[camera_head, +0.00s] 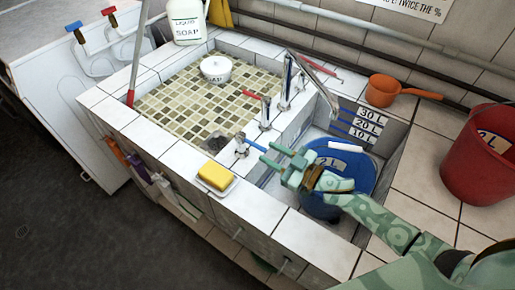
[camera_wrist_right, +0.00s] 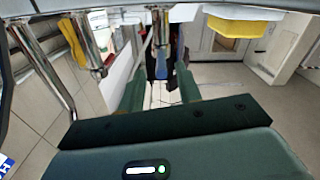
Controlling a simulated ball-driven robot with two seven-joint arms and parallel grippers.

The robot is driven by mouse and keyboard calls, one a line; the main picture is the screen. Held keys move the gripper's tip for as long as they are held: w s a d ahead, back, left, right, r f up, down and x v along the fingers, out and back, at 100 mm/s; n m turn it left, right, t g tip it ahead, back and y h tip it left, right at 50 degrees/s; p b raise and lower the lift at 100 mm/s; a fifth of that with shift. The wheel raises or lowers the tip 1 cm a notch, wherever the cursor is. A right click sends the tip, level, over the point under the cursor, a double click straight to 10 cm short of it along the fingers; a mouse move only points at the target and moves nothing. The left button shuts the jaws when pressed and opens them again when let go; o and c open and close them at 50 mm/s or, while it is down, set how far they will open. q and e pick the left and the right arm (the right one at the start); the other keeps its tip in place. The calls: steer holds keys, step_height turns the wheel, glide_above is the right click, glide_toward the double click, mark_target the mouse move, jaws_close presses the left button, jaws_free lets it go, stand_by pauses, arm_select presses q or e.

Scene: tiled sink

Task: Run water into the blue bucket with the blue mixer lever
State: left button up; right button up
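The blue mixer lever (camera_head: 254,145) sticks out from a chrome tap on the sink's dividing ledge. My right gripper (camera_head: 268,154) is at the lever's end, with its arm reaching over the bucket. In the right wrist view its two fingers are apart, and the blue lever (camera_wrist_right: 161,66) shows between them; I cannot tell whether they touch it. The blue bucket (camera_head: 325,206) stands upright in the right-hand basin, partly hidden by my right arm. A chrome spout (camera_head: 316,68) reaches toward the bucket; I see no clear water stream. My left gripper is out of view.
A red lever (camera_head: 251,95) stands farther back on the ledge. A yellow sponge (camera_head: 215,175) lies on a dish on the front rim. A red bucket (camera_head: 478,165) and an orange dipper (camera_head: 388,90) stand at right. A soap bowl (camera_head: 216,69) is in the tiled basin.

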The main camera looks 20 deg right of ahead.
mark_target(260, 146)
steer(key=x, duration=0.4)
steer(key=shift+a+r+b, duration=0.1)
steer(key=shift+a+b, duration=0.1)
steer(key=shift+b, duration=0.1)
steer(key=shift+w+a, duration=0.15)
steer(key=shift+w, duration=0.15)
